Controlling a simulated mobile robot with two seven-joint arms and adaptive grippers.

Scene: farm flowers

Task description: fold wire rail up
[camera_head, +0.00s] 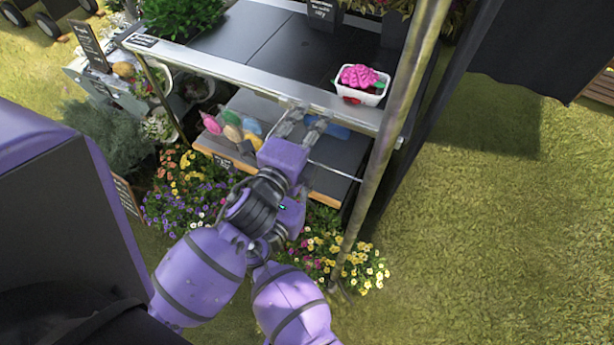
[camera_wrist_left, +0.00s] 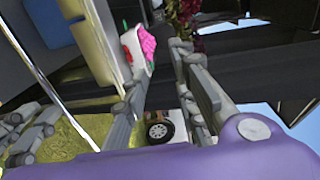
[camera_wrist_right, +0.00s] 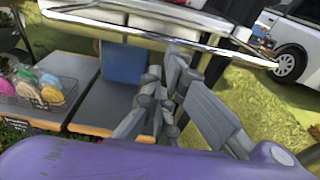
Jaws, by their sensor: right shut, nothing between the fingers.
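A thin bright wire, which looks like the wire rail (camera_head: 336,172), crosses above the lower shelf in the head view. A bright bent rod, probably the same rail (camera_wrist_left: 35,65), shows at left in the left wrist view. My left gripper (camera_head: 304,120) is at the upper shelf's front edge, its fingers spread; the left wrist view shows a gap between them. My right gripper (camera_wrist_right: 166,85) is shut and empty in its own wrist view, facing the lower shelf from below the upper shelf's metal edge. In the head view it is largely hidden by the left arm.
The upper shelf's silver front edge (camera_head: 240,72) runs close to my left gripper. A white tub with pink flowers (camera_head: 360,84) stands on it. A wire basket of colourful items (camera_wrist_right: 43,83) and a blue box (camera_wrist_right: 124,63) occupy the lower shelf. A post (camera_head: 385,150) stands at right.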

